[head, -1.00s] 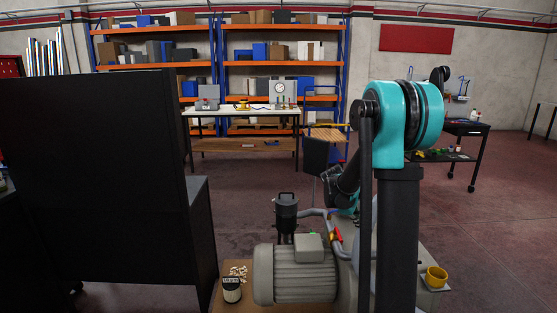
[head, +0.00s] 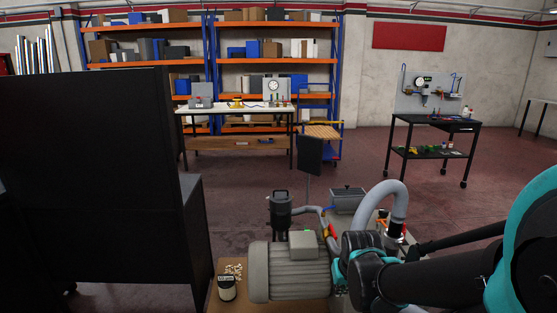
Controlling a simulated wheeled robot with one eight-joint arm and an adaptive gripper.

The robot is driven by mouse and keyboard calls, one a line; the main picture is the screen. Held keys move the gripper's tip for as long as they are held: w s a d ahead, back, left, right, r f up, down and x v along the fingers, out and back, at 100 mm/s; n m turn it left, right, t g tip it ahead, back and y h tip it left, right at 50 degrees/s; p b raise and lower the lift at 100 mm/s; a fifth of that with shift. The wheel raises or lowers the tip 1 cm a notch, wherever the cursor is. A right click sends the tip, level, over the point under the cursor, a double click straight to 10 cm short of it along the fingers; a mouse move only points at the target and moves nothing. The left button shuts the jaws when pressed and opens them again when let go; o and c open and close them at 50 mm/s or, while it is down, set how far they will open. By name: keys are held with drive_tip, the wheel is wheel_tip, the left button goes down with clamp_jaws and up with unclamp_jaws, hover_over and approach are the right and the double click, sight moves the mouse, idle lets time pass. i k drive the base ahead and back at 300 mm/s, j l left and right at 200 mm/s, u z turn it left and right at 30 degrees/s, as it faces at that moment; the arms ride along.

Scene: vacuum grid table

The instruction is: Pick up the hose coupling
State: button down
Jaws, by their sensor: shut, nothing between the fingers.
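I cannot pick out the hose coupling with certainty. A curved grey hose (head: 391,192) rises behind my arm and bends down to a dark fitting with a red part (head: 395,232); I cannot tell if this is the coupling. My teal and black arm reaches in from the right edge, low over the pump table. Its joints lie just right of the grey ribbed motor (head: 288,272). My gripper's fingers cannot be made out, and my arm hides part of the table.
A black canister (head: 280,212) with a pipe stands behind the motor. A grey box (head: 347,200) is beyond it. A small labelled jar (head: 227,288) stands at front left. A large black panel (head: 90,180) blocks the left. Open floor lies behind, towards a black cart (head: 437,120).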

sight(398, 216)
drive_tip(key=z, duration=0.8)
